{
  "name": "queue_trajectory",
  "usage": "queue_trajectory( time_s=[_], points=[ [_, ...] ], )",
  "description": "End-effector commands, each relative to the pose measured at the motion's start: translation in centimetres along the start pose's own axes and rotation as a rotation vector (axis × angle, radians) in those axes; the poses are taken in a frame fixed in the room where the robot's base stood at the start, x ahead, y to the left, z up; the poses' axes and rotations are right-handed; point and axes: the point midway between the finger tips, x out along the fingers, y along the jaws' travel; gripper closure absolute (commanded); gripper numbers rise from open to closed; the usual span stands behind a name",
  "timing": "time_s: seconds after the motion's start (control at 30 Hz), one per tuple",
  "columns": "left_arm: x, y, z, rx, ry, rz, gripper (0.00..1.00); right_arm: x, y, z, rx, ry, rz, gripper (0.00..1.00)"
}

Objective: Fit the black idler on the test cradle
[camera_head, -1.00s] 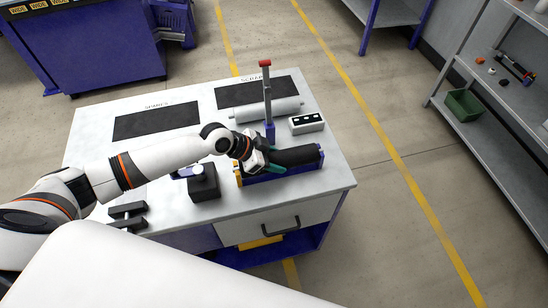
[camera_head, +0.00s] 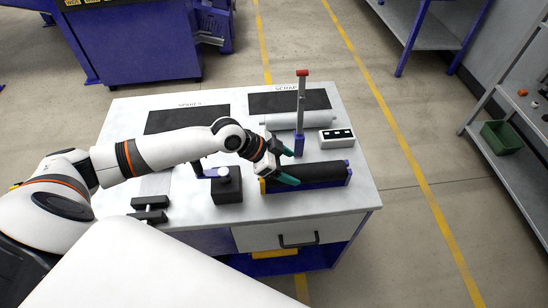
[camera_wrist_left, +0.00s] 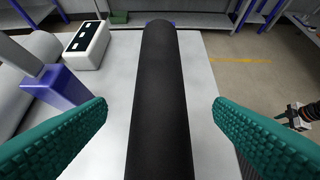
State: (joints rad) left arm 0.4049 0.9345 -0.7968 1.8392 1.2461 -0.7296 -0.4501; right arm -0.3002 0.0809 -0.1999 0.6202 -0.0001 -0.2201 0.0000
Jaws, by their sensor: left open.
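The black idler (camera_head: 315,170) lies lengthwise on the blue test cradle (camera_head: 325,185), near the table's front right. In the left wrist view, the idler (camera_wrist_left: 160,95) runs away from the camera between the green fingers, with a gap on each side. My left gripper (camera_head: 287,164) is open at the idler's left end, one finger on its far side and one on its near side. The fingers hide part of that end, so its seating there is unclear. A dark part at the left wrist view's right edge may be my right gripper (camera_wrist_left: 301,114); it is too small to read.
A blue post with a red top (camera_head: 301,112) stands just behind the idler. A grey roller (camera_head: 298,120) lies by the scrap mat, and a white box (camera_head: 337,138) stands right of the post. A black block (camera_head: 227,187) stands left of the cradle. The spares mat (camera_head: 187,119) is empty.

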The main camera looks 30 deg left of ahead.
Motion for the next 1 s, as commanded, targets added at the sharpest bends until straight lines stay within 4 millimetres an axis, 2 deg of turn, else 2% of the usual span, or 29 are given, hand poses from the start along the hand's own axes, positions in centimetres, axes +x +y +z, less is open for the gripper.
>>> queue_trajectory(
  time_s=[0.2, 0.4, 1.0],
  points=[
    [-4.5, 0.1, -0.2, 0.002, 0.001, 0.003, 0.24, 1.1, 0.0, -0.1, 0.000, 0.000, 0.000, 0.64],
    [-6.6, 0.0, 0.0, 0.001, -0.001, 0.001, 0.24, 1.4, 0.0, -0.1, 0.000, 0.000, 0.000, 0.64],
    [-7.0, 0.0, 0.1, 0.000, -0.002, 0.000, 0.24, 1.4, 0.0, -0.1, 0.000, 0.000, 0.000, 0.64]
  ],
)
